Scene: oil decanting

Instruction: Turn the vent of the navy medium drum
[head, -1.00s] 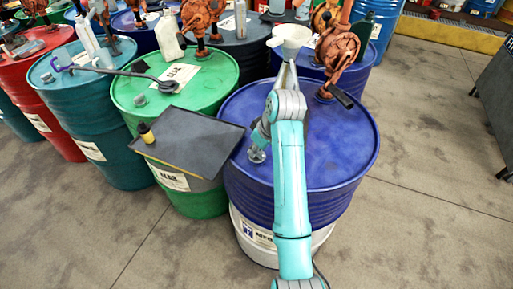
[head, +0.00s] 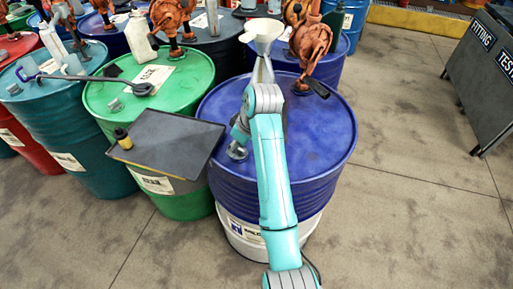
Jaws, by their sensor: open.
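The navy drum (head: 310,175) stands upright in front with a white lower band and a label. An orange-brown hand pump (head: 310,40) stands at the back of its top. A small grey vent fitting (head: 237,153) sits near the left side of the lid. My cyan arm reaches over the drum and its wrist bends down to the left. My gripper (head: 238,143) is at the vent, small and mostly hidden by the wrist. It is open; whether its fingers touch the vent I cannot tell.
A dark tray (head: 165,143) with a small yellow-and-black bottle (head: 123,138) overlaps the green drum (head: 190,205). A white funnel (head: 263,32) stands behind my arm. More drums crowd the left and back. A dark grey cart (head: 490,75) is at right; floor between is clear.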

